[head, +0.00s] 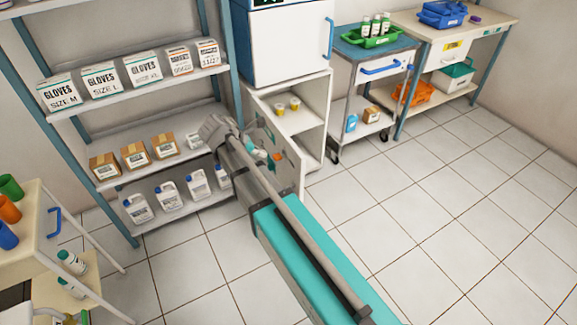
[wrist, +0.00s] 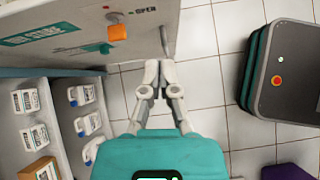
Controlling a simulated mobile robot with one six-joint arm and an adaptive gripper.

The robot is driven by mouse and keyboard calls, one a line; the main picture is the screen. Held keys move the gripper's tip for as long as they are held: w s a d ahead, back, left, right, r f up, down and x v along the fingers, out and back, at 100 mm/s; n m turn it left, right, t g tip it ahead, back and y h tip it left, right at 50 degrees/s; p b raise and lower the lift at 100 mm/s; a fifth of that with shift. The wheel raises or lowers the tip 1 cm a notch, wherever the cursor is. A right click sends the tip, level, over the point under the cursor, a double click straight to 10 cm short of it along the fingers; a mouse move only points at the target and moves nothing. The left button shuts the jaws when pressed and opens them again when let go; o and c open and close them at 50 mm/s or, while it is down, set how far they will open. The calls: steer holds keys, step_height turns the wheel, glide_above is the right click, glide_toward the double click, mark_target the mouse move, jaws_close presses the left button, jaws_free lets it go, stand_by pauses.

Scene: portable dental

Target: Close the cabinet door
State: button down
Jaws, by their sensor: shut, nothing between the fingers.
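The cabinet door (head: 287,165) is a cream panel that stands swung open at the left of the low white cabinet (head: 313,130). In the wrist view the door (wrist: 70,50) fills the upper left, with a teal label, an arrow, the word OPEN and an orange knob (wrist: 118,32). My gripper (wrist: 151,70) is shut and empty, its tips close to the door's edge at the picture's top middle. I cannot tell whether they touch it. In the head view my arm hides most of the gripper and part of the door.
A shelf rack (head: 130,180) with glove boxes, cartons and white jugs stands left of the door, close to my arm. A trolley (head: 375,75) and a workbench (head: 470,40) stand at the right. Yellow cups (head: 287,106) sit inside the cabinet. The tiled floor (head: 430,200) at right is clear.

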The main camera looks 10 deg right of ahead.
steer(key=shift+w+a+f+n, duration=0.2)
steer(key=shift+w+a+n, duration=0.2)
steer(key=shift+a+n, duration=0.25)
steer(key=shift+d+f, duration=0.1)
steer(key=shift+d, duration=0.05)
steer(key=b, duration=0.7)
glide_toward(294, 159)
step_height(294, 159, down, 5)
steer(key=d, duration=0.2)
steer(key=shift+w+d+f, duration=0.1)
steer(key=shift+w+d, duration=0.15)
steer(key=shift+d, duration=0.35)
steer(key=shift+w+d+f, duration=0.1)
steer(key=shift+w+d, duration=0.2)
steer(key=shift+d, duration=0.25)
